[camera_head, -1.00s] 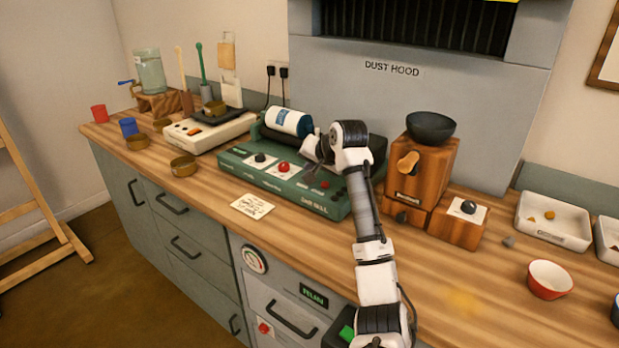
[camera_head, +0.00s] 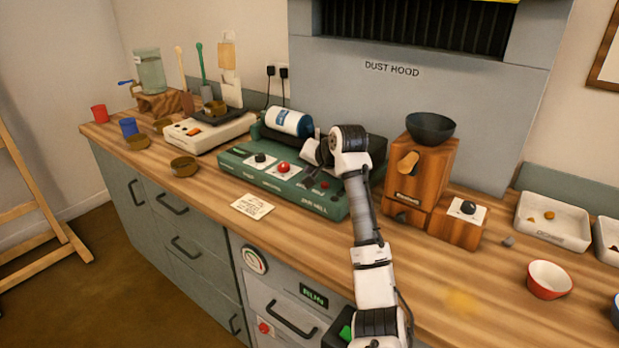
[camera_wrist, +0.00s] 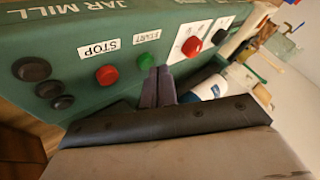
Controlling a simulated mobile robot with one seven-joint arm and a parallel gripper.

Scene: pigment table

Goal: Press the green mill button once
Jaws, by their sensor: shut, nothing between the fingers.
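The green jar mill (camera_head: 290,183) stands on the bench in the middle of the head view, with a white and blue jar (camera_head: 289,122) lying on top. In the wrist view its green button (camera_wrist: 146,61) is beside the START label, with the red STOP button (camera_wrist: 107,75) to its left. My gripper (camera_wrist: 158,71) is shut and empty. Its fingertips are right at the lower edge of the green button in the wrist view; I cannot tell whether they touch it. In the head view my gripper (camera_head: 310,180) is over the mill's front panel and hides the green button.
The mill's panel also has a red knob (camera_head: 283,167) and a black knob (camera_head: 260,158). A wooden grinder (camera_head: 425,175) with a dark bowl stands to the right. A paper card (camera_head: 252,206) lies in front of the mill. A red bowl (camera_head: 549,279) stands at the right.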

